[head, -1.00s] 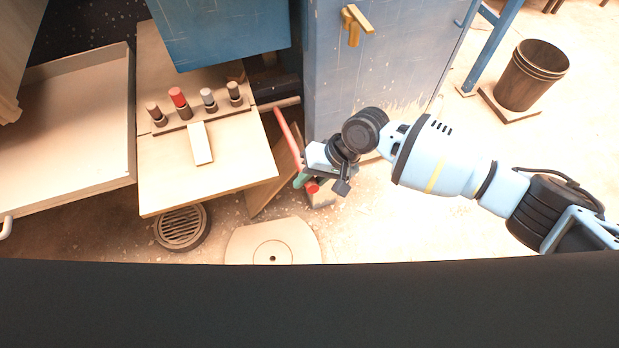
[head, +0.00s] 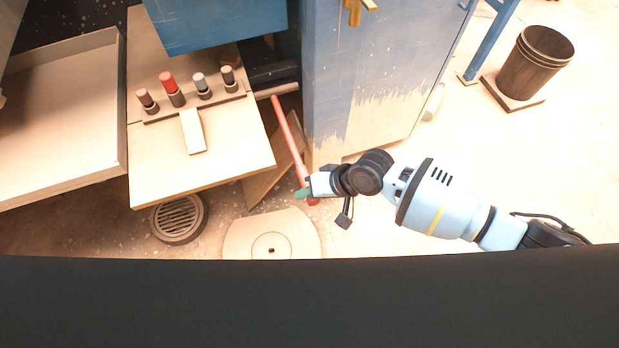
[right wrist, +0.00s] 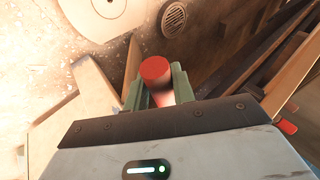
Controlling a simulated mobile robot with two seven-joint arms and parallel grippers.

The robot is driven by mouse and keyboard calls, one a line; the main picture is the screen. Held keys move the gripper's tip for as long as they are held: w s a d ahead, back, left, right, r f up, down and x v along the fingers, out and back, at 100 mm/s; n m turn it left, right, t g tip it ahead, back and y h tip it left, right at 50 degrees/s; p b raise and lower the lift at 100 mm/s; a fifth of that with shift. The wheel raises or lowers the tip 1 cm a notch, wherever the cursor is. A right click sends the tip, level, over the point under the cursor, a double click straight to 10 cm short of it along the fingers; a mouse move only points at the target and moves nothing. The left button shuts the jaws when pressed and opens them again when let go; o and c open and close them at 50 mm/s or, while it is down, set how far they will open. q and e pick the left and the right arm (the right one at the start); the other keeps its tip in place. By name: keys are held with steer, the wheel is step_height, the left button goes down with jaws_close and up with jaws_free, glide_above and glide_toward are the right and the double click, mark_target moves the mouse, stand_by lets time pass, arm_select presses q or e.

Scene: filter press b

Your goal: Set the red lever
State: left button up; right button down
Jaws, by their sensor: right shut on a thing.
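The red lever (head: 287,130) is a long thin bar slanting down beside the wooden table, next to the blue cabinet. My right gripper (head: 304,194) is at its lower end, with green fingers on either side of it. In the right wrist view, the lever's round red end (right wrist: 155,70) stands between the two green fingers (right wrist: 156,88), which are shut on it. The lever's far end runs up toward a dark recess under the blue panel. My left gripper is in neither view.
The wooden table (head: 225,180) carries several capped pegs, one red (head: 167,82), and a pale block (head: 193,132). A blue cabinet (head: 350,90) stands right behind the lever. A round floor drain (head: 178,218) and pale disc (head: 245,235) lie in front. A bucket (head: 536,62) stands far right.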

step_height(320, 180, down, 9)
steer(key=n+t+y+b, duration=0.1)
steer(key=t+b, duration=0.1)
steer(key=b, duration=0.4)
steer(key=shift+w+f, duration=0.2)
steer(key=shift+w, duration=0.2)
steer(key=c, duration=1.4)
jaws_free()
steer(key=shift+f, duration=0.1)
steer(key=shift+o, duration=1.1)
steer(key=shift+w+a, duration=0.1)
